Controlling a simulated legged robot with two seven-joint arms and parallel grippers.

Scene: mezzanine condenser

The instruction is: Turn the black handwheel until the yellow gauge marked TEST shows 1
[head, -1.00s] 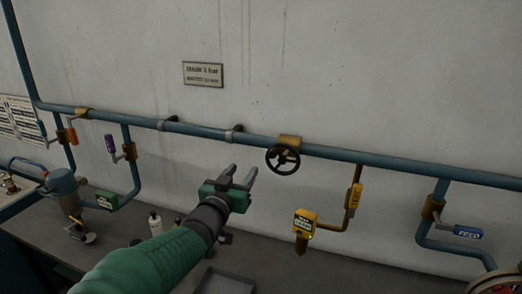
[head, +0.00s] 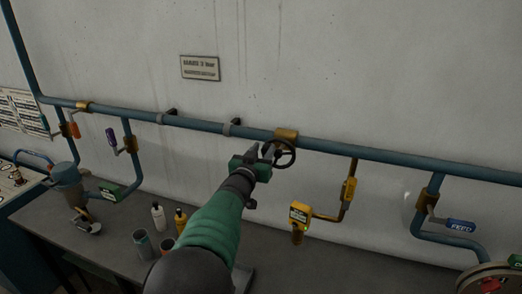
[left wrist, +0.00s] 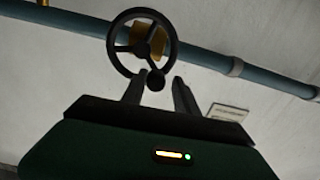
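The black handwheel (head: 279,154) hangs on a brass valve body on the blue wall pipe; it also shows in the left wrist view (left wrist: 117,48). My left gripper (head: 266,150) is at the wheel's left side in the head view. In the left wrist view its two fingers (left wrist: 157,88) stand apart, with the wheel's dark knob between or just beyond their tips; I cannot tell whether they touch it. The yellow gauge (head: 299,213) hangs low on a brass branch right of the wheel; its reading is too small to make out. My right gripper is not in view.
The blue pipe (head: 380,168) runs along the wall. A yellow-tagged valve (head: 349,190) and a blue FEED lever (head: 461,226) are to the right. Bottles (head: 158,217) and cups (head: 143,243) stand on the grey bench below my left arm. A sign (head: 200,68) hangs above.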

